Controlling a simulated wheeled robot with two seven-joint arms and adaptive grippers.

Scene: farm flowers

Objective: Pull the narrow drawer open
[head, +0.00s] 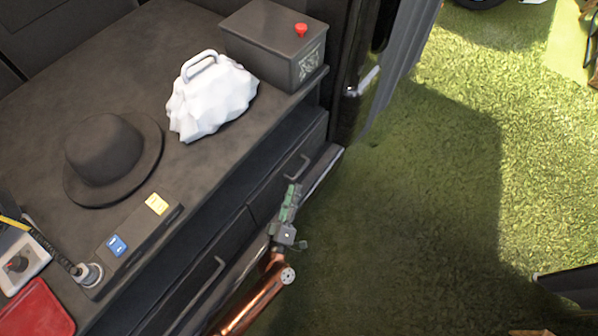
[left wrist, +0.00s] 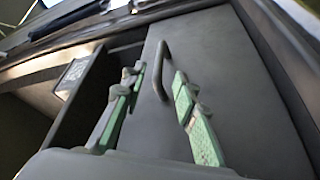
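The dark grey drawer front nearest my left gripper (head: 262,204) has a curved bar handle (head: 298,167). Its front looks flush with the cabinet. My left gripper (head: 290,196) is just below and in front of this handle, with green fingers pointing up toward it. In the left wrist view the handle (left wrist: 162,68) stands upright between and beyond the two parted fingertips (left wrist: 159,80). The fingers are apart and hold nothing; no contact with the handle is visible. A second drawer with its own handle (head: 208,283) is at the lower left. My right gripper is not in view.
A ledge (head: 318,175) runs below the drawers. Open grass (head: 420,220) lies to the right.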

